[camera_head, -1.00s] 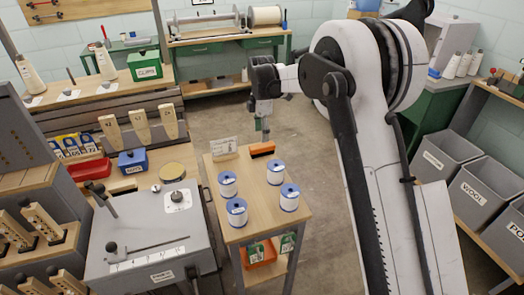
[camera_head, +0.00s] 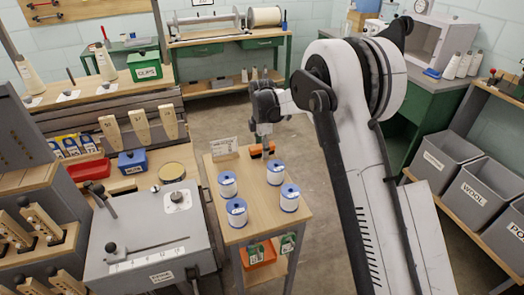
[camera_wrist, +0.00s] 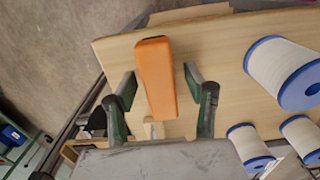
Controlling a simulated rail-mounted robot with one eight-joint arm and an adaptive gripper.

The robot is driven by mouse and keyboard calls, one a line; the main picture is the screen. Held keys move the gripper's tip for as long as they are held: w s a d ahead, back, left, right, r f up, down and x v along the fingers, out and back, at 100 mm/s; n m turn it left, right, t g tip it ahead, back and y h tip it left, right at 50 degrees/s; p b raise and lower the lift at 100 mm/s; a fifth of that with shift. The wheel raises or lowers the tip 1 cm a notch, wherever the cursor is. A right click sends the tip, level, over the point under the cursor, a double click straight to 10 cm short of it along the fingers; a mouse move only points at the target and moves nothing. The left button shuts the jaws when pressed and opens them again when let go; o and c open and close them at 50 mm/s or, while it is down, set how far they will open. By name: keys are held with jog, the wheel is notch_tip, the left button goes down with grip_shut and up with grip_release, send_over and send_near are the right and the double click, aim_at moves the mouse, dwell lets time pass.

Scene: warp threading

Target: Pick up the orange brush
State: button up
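The orange brush (camera_wrist: 155,80) lies on the small wooden table (camera_wrist: 225,70), with its long orange side facing up. In the head view only part of the brush (camera_head: 256,151) shows, because my gripper (camera_head: 263,142) hides the rest. In the wrist view my gripper (camera_wrist: 159,88) is open, with one finger on each side of the brush. A gap shows between the brush and each finger. I cannot tell how far the fingertips are above the tabletop.
Several white spools with blue rims (camera_head: 227,184) stand on the same table, the closest just right of the brush in the wrist view (camera_wrist: 285,72). A grey machine (camera_head: 150,235) stands left of the table.

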grip_shut()
jog(key=shift+r, duration=0.1)
jog(key=shift+r, duration=0.5)
notch_tip(320, 180, up, 3)
jog(key=shift+f, duration=0.15)
jog(key=s+a+r, duration=0.7)
jog(key=s+a, duration=0.1)
jog(key=shift+s, duration=0.3)
jog(key=shift+r, duration=0.1)
